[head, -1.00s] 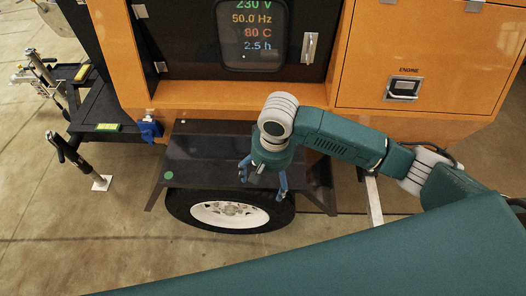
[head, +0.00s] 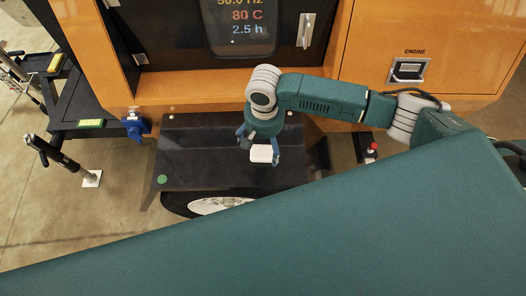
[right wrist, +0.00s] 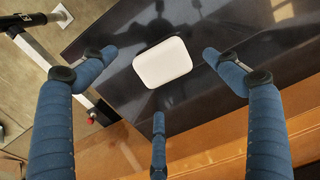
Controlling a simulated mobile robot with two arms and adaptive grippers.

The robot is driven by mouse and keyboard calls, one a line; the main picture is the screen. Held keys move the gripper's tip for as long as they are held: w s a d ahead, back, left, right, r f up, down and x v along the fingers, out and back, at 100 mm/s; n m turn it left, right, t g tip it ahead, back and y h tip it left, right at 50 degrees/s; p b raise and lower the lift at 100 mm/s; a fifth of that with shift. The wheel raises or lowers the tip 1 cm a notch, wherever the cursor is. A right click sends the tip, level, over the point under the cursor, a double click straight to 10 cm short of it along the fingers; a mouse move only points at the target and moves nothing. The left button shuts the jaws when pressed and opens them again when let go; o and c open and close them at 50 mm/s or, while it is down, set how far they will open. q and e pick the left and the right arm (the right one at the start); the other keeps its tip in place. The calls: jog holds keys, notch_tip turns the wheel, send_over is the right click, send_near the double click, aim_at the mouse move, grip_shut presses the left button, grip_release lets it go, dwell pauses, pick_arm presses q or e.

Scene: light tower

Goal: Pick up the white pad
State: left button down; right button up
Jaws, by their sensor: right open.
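The white pad (right wrist: 162,62), a small block with rounded corners, lies on the dark fender top (right wrist: 120,40) in the right wrist view. In the head view the pad (head: 261,153) shows just below my right gripper (head: 258,146). My right gripper is open, its blue fingers spread. In the right wrist view the fingertips (right wrist: 159,70) stand around the pad with visible gaps on the left and right, and the third finger is below it. The fingers do not appear to touch the pad. My left gripper is not in view.
The orange tower housing (head: 380,40) with its dark display panel rises behind the fender (head: 200,150). A blue clamp-like part (head: 135,126) is at its left. A jack leg (head: 60,158) stands on a white floor plate (head: 92,178). The tyre (head: 178,203) is below.

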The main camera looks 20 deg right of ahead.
aim_at(263, 151)
jog(key=f, duration=0.5)
jog(key=shift+w+a+p, duration=0.1)
jog(key=shift+w+p, duration=0.1)
jog(key=shift+p, duration=0.15)
jog(key=shift+c, duration=1.3)
jog(key=c, duration=0.9)
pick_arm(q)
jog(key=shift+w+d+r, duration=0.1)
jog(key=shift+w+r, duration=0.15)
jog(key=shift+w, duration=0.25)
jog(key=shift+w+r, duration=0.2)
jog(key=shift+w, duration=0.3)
pick_arm(e)
jog(key=c, duration=0.4)
jog(key=shift+o, duration=0.2)
jog(key=shift+r, duration=0.5)
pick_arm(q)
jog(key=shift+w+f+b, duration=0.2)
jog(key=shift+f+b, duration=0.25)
pick_arm(e)
notch_tip(263, 151, up, 19)
